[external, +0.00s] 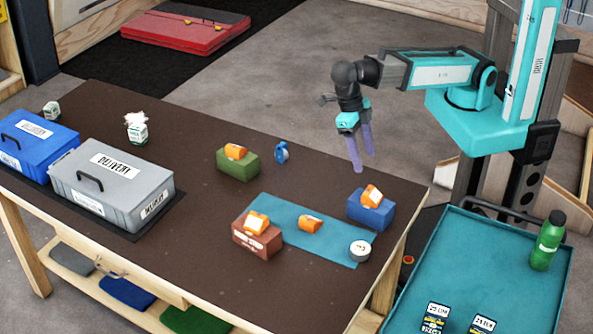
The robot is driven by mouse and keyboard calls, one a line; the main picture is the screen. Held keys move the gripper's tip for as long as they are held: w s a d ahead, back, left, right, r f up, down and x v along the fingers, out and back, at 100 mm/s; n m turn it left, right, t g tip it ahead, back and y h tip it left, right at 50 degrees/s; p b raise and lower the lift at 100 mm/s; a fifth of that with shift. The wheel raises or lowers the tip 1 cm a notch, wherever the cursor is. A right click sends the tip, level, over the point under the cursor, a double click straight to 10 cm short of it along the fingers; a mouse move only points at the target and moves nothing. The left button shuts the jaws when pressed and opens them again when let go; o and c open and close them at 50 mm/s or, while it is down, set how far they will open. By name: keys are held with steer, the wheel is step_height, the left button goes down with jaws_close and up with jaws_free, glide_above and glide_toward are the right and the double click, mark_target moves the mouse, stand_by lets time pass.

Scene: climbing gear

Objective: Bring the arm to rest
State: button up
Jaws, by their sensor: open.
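My gripper (361,147) has two purple fingers that point down. It is open and empty, in the air over the far right part of the brown table (130,262). My teal and grey arm (430,70) reaches left from its teal column at the right. The fingertips are above and behind the blue block (371,215), which has an orange item (372,195) on top. They appear apart from everything below, though the exact height is hard to tell.
A red block (256,242) and a green block (238,166) also carry orange items. Another orange item (310,223) and a white roll (360,250) lie on the teal mat (285,212). Grey and blue boxes (112,185) stand left. A green bottle (547,241) stands on the teal tray (480,262).

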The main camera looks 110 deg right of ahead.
steer(key=shift+p+x, duration=0.95)
steer(key=shift+x, duration=2.6)
